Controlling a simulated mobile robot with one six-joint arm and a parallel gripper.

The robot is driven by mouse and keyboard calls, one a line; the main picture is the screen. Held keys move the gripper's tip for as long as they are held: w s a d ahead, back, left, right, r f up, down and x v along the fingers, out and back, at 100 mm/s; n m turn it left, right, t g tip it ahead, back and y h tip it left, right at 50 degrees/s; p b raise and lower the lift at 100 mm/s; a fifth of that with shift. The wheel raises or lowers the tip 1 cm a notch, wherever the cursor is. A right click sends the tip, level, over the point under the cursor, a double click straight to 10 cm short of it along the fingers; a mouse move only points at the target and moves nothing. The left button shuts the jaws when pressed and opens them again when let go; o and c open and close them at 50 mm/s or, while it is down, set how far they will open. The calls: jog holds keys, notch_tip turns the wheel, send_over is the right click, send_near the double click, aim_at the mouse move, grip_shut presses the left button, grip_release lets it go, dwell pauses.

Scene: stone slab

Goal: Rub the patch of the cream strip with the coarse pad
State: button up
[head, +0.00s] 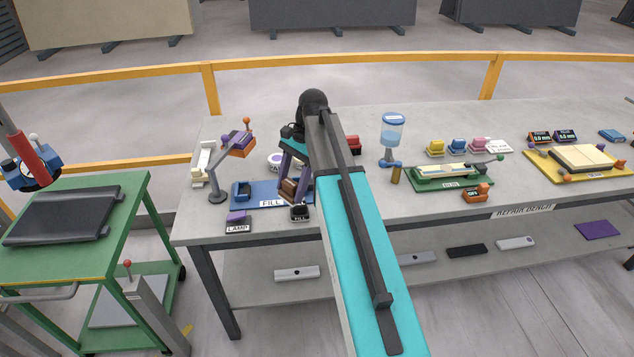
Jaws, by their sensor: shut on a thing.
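My gripper (294,188) is at the left part of the bench, over the blue mat marked FILL. Its purple fingers point down and are shut on a brown block (288,190). I cannot tell from its surface whether this is the coarse pad. A cream strip (436,173) lies in a green holder (420,185) right of my arm, well apart from my gripper. The patch on the strip is too small to make out clearly. Yellow, blue and pink pads (436,146) stand in a row behind the green holder.
A lamp (235,145) on a bent arm stands left of my gripper. A blue-topped dispenser (392,130) stands between my arm and the green holder. A small orange device (474,193) sits at the holder's front. A yellow mat (545,165) with a cream slab lies far right.

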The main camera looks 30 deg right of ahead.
jog(key=w+a+n+g, duration=0.1)
jog(key=a+n, duration=0.3)
jog(key=a, duration=0.5)
jog(key=shift+a+r+h, duration=0.3)
